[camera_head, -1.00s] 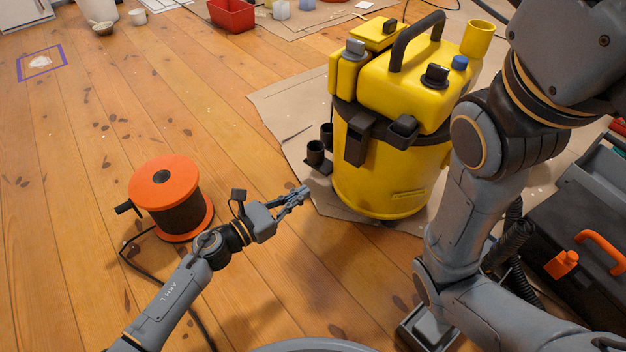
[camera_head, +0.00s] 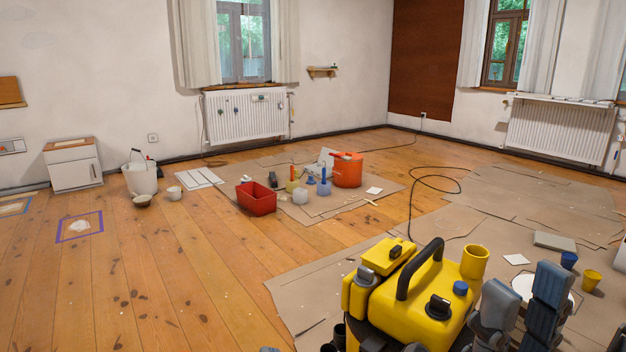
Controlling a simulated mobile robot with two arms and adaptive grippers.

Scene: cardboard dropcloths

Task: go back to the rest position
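My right gripper (camera_head: 525,284) is at the lower right, just right of the yellow vacuum cleaner. Its two grey fingers stand apart with nothing held between them; a white round thing on the floor shows behind the gap.
Cardboard sheets (camera_head: 305,282) cover the floor around the vacuum. A red crate (camera_head: 257,198) and an orange bucket (camera_head: 348,170) stand farther back. A blue cup (camera_head: 569,260) and a yellow cup (camera_head: 591,281) are at the right. Wooden floor at left is mostly clear.

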